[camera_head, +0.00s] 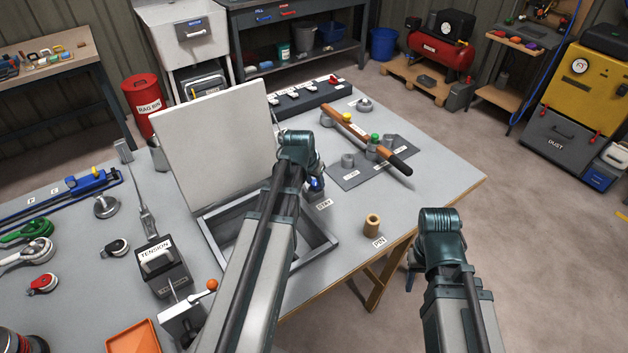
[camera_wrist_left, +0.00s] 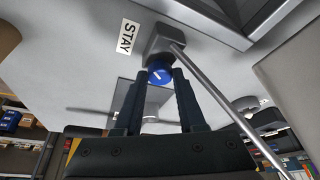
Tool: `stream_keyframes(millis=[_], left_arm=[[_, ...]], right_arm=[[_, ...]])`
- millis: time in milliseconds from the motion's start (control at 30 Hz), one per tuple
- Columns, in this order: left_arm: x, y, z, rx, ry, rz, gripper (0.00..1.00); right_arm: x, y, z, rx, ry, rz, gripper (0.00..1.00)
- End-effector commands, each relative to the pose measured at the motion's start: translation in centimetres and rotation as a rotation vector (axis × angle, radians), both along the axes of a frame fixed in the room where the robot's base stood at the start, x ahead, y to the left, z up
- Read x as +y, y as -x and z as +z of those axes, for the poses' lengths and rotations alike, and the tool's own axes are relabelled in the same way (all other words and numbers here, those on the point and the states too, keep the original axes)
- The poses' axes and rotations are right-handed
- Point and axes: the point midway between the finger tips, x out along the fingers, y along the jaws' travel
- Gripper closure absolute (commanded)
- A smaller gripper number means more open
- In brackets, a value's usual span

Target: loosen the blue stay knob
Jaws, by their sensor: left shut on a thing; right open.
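The blue stay knob (camera_wrist_left: 159,73) has a white line on its face and sits on a grey block (camera_wrist_left: 166,43) beside the STAY label (camera_wrist_left: 127,36). My left gripper (camera_wrist_left: 159,82) is shut on the knob, one finger on each side. In the head view the knob (camera_head: 316,184) is mostly hidden by my left wrist. A metal stay rod (camera_wrist_left: 220,95) runs from the block. The pale lid (camera_head: 222,140) stands raised over the open hatch frame (camera_head: 318,241). My right gripper (camera_head: 412,279) is open and empty, off the bench's front edge, mostly hidden by its own arm.
A tan cylinder (camera_head: 372,224) stands near the front edge by the PIN label (camera_head: 379,241). A wooden-handled bar (camera_head: 365,138) lies over a grey mat (camera_head: 345,180). The TENSION box (camera_head: 160,262) and an orange tray (camera_head: 134,338) are at left.

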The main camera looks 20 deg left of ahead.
Motion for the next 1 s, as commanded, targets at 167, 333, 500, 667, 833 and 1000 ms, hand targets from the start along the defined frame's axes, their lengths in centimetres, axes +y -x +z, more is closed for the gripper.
stream_keyframes(millis=[167, 333, 500, 667, 833, 1000], left_arm=[[-0.3, 0.05, -0.02, 0.002, -0.001, 0.163, 1.0], [-0.4, -0.01, -0.03, 0.001, -0.001, 0.325, 1.0], [-0.54, -0.11, -0.04, 0.003, 0.0, 0.486, 1.0], [-0.62, -0.21, -0.03, 0.003, -0.001, 0.639, 1.0], [-0.69, -0.32, -0.04, 0.003, 0.0, 0.797, 1.0], [-0.78, -0.43, -0.04, 0.003, 0.0, 0.938, 1.0]], right_arm=[[0.0, 0.0, -0.01, 0.0, 0.0, 0.0, 0.5], [0.0, 0.0, -0.01, 0.0, 0.0, 0.0, 0.5], [0.0, 0.0, -0.01, 0.0, 0.0, 0.0, 0.5], [0.0, 0.0, -0.01, 0.0, 0.0, 0.0, 0.5], [0.0, 0.0, -0.02, 0.0, 0.0, 0.0, 0.5], [0.0, 0.0, -0.02, 0.0, 0.0, 0.0, 0.5]])
